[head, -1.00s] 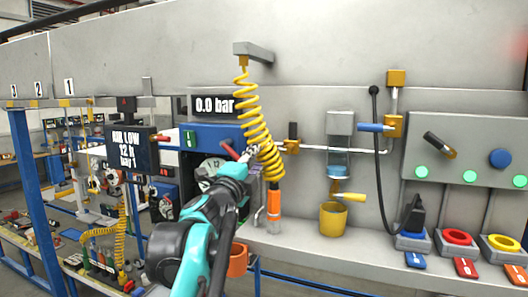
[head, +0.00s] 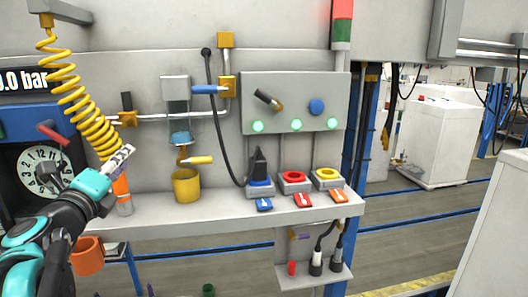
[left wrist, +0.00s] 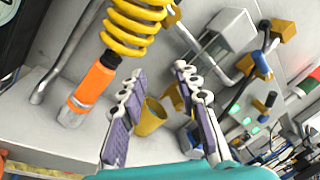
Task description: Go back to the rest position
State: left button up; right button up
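My left gripper (head: 120,158) is in front of the wall at the left of the head view, close to the orange air nozzle on the yellow coiled hose (head: 85,100). In the left wrist view my left gripper (left wrist: 158,84) has its two fingers well apart with nothing between them. The orange nozzle (left wrist: 95,80) hangs outside the fingers, to their left, with a gap. The nozzle (head: 122,188) is partly behind the gripper in the head view. My right gripper cannot be made out in these views.
A shelf (head: 230,208) carries a yellow cup (head: 187,184) and blue, red and yellow sockets at right. A grey panel (head: 290,90) with green lights is above them. An orange cup (head: 87,255) sits below the shelf edge. Open floor (head: 430,225) lies at right.

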pick_arm(q)
jog(key=s+d+f+m+g+h, duration=0.1)
jog(key=d+f+m+g+h, duration=0.25)
jog(key=d+f+m, duration=0.85)
jog(key=s+d+f+m+g+h, duration=0.1)
jog(key=s+d+f+m+g, duration=0.3)
jog(key=f+m, duration=0.65)
jog(key=s+d+f+m+g, duration=0.2)
jog(key=s+d+f+m, duration=0.3)
jog(key=f+m, duration=0.55)
jog(key=s+a+f+m+g+y, duration=0.35)
jog(key=s+f+m, duration=0.55)
jog(key=m, duration=0.5)
notch_tip(320, 180, down, 33)
jog(key=a+t+b, duration=0.1)
jog(key=b, duration=3.2)
jog(key=shift+w, duration=0.2)
